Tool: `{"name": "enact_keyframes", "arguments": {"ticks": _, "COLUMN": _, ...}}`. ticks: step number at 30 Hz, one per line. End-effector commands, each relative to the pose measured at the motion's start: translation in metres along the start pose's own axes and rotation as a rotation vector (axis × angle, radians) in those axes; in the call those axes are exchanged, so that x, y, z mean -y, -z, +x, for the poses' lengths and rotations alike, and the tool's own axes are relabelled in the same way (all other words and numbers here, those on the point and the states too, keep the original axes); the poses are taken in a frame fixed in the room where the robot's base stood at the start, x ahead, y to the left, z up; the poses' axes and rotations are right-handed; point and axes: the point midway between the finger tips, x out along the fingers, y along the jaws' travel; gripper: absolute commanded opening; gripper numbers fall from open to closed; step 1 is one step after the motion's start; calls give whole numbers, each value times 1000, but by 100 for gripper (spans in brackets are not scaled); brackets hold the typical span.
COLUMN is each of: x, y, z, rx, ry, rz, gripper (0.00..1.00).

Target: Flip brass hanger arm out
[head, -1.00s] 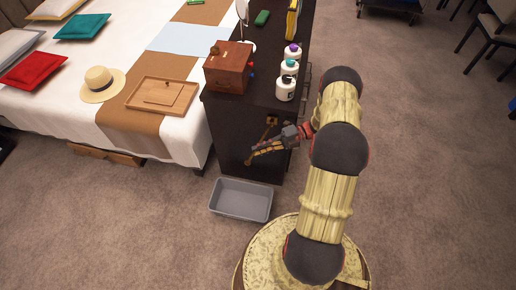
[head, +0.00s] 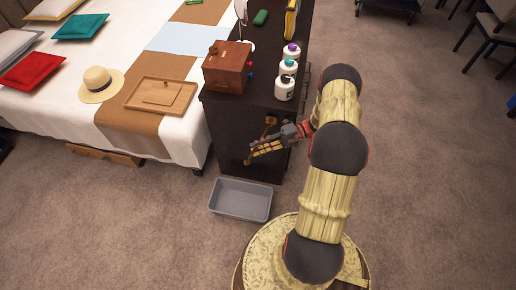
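The brass hanger arm (head: 265,132) hangs from a small brass mount (head: 271,120) on the near end face of the dark cabinet. It slants down and to the left, and its lower end (head: 248,161) shows by my fingertips. My gripper (head: 252,151) reaches in from the right, in front of the cabinet face, and crosses the hanger arm's lower part. Its fingers point left. The picture is too small to tell whether the fingers are closed or touch the hanger arm. Part of the hanger arm is hidden behind the gripper.
A grey bin (head: 240,200) stands on the floor below the gripper. A wooden box (head: 228,68) and several white bottles (head: 285,88) stand on the cabinet top (head: 262,88). The bed (head: 185,120) is close on the left.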

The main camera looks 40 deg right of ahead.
Motion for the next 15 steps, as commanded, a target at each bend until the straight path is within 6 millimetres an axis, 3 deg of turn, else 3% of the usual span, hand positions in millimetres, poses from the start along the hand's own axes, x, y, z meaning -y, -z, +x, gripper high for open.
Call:
{"name": "enact_keyframes", "arguments": {"ticks": 5, "x": -31, "y": 3, "z": -5, "rx": 0, "ry": 0, "rz": -5, "gripper": 27}}
{"name": "enact_keyframes", "arguments": {"ticks": 12, "x": -76, "y": 7, "z": -13, "rx": 5, "ry": 1, "rz": -12, "gripper": 80}}
{"name": "enact_keyframes", "arguments": {"ticks": 15, "x": -88, "y": 7, "z": -16, "rx": 7, "ry": 1, "rz": -13, "gripper": 80}}
